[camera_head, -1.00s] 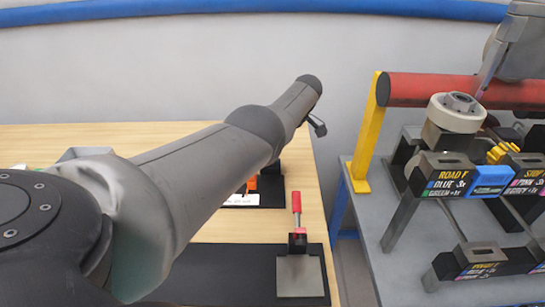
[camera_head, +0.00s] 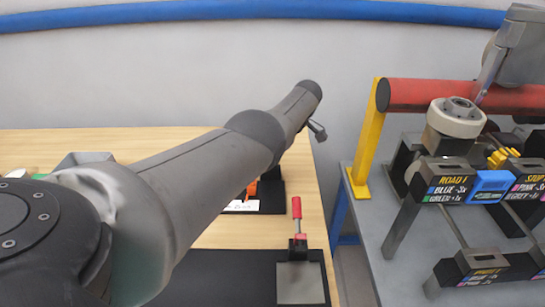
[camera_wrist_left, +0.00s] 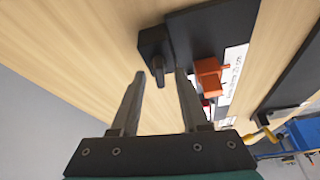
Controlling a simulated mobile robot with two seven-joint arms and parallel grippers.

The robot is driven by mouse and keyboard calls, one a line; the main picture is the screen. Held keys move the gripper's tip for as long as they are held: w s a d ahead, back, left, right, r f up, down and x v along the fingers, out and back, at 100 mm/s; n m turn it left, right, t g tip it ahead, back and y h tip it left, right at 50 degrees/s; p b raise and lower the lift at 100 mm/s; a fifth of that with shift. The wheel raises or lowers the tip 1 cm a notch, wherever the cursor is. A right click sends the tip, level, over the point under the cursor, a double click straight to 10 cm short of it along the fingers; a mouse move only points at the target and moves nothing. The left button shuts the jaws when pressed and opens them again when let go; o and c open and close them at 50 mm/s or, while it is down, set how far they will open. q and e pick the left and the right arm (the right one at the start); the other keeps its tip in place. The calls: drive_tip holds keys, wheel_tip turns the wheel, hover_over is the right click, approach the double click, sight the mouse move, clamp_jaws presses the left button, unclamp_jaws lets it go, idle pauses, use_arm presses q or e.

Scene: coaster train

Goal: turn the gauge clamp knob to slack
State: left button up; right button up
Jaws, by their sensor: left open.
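A black block with a short black lever-like knob (camera_wrist_left: 158,68) stands on a dark base with an orange part (camera_wrist_left: 208,75) and a white label in the left wrist view. I cannot read the label fully, and cannot tell the knob's setting. My left gripper (camera_wrist_left: 160,80) is open and empty. Its two fingertips point toward the block, with the knob between their lines and apparently just beyond them. In the head view my left arm hides the gripper and most of this fixture; the orange part (camera_head: 252,188) shows below the forearm.
Right of a gap, a grey table (camera_head: 395,270) carries a yellow post (camera_head: 364,150), a red bar (camera_head: 430,95) and labelled black blocks.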

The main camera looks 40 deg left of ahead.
use_arm(q)
drive_tip(key=p+v, duration=0.2)
drive_tip(key=v, duration=1.3)
drive_tip(key=shift+p, duration=0.35)
drive_tip(key=shift+r, duration=0.15)
